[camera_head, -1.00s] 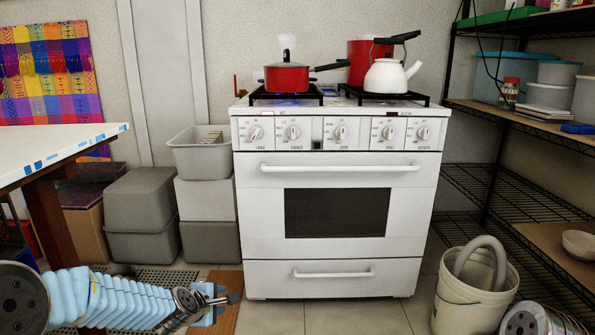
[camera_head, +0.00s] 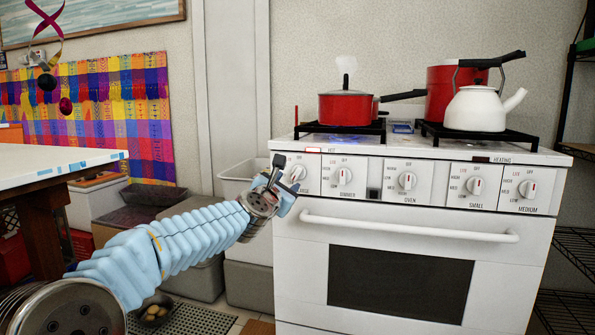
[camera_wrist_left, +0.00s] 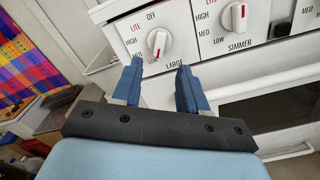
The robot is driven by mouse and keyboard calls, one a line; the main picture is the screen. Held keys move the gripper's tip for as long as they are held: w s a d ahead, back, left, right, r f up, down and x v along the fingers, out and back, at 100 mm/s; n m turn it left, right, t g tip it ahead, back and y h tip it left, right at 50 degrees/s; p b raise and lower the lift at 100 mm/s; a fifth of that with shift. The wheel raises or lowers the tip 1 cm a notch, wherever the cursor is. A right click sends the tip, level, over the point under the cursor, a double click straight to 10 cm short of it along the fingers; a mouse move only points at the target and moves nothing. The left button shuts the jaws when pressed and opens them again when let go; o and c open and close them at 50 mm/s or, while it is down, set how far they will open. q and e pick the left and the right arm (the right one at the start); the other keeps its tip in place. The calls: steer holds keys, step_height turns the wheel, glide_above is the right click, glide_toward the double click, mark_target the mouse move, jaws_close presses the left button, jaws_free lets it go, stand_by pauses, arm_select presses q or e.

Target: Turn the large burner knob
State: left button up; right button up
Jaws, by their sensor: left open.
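The white stove has a row of white knobs on its front panel. The knob labelled LARGE (camera_wrist_left: 158,42) has a red mark and shows in the left wrist view, just beyond my fingertips. In the head view this large burner knob (camera_head: 298,172) is at the panel's left end, partly hidden by my gripper. My left gripper (camera_head: 286,171) is in front of the panel's left end. Its two blue fingers are apart and empty in the left wrist view (camera_wrist_left: 160,68), pointing at the knob's lower side; contact cannot be told. My right gripper is out of view.
The SIMMER knob (camera_head: 344,177) is just right of the large one. The oven handle (camera_head: 410,227) runs below the panel. A red pot (camera_head: 346,107) and a white kettle (camera_head: 478,107) stand on the stove. A table (camera_head: 60,158) is at the left.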

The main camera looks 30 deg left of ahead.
mark_target(296, 175)
arm_select(q)
steer(key=p+x, duration=0.2)
steer(key=x, duration=0.4)
steer(key=shift+w+r+p, duration=0.15)
steer(key=shift+w+p, duration=0.15)
steer(key=shift+w+a, duration=0.2)
steer(key=shift+w, duration=0.35)
jaws_close()
